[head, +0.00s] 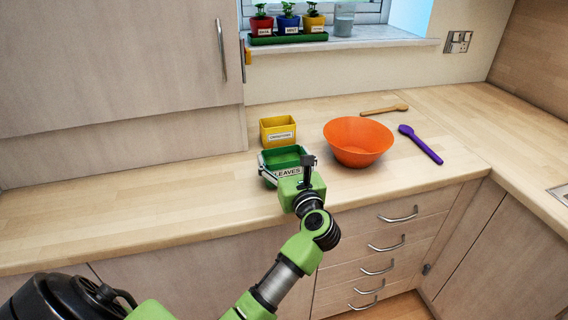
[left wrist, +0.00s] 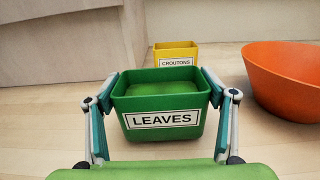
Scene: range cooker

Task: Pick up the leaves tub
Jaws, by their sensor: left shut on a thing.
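The leaves tub (head: 283,157) is a green rectangular tub with a white "LEAVES" label, on the wooden worktop near its front edge. It also shows in the left wrist view (left wrist: 160,104), upright, with green contents inside. My left gripper (head: 285,168) is at the tub from the front. In the left wrist view my left gripper (left wrist: 160,95) has one finger against each side of the tub and is shut on it. I cannot tell whether the tub is clear of the worktop. My right gripper is not in view.
A yellow croutons tub (head: 278,131) stands just behind the leaves tub. An orange bowl (head: 358,142) stands to the right. The worktop (head: 130,205) to the left is clear.

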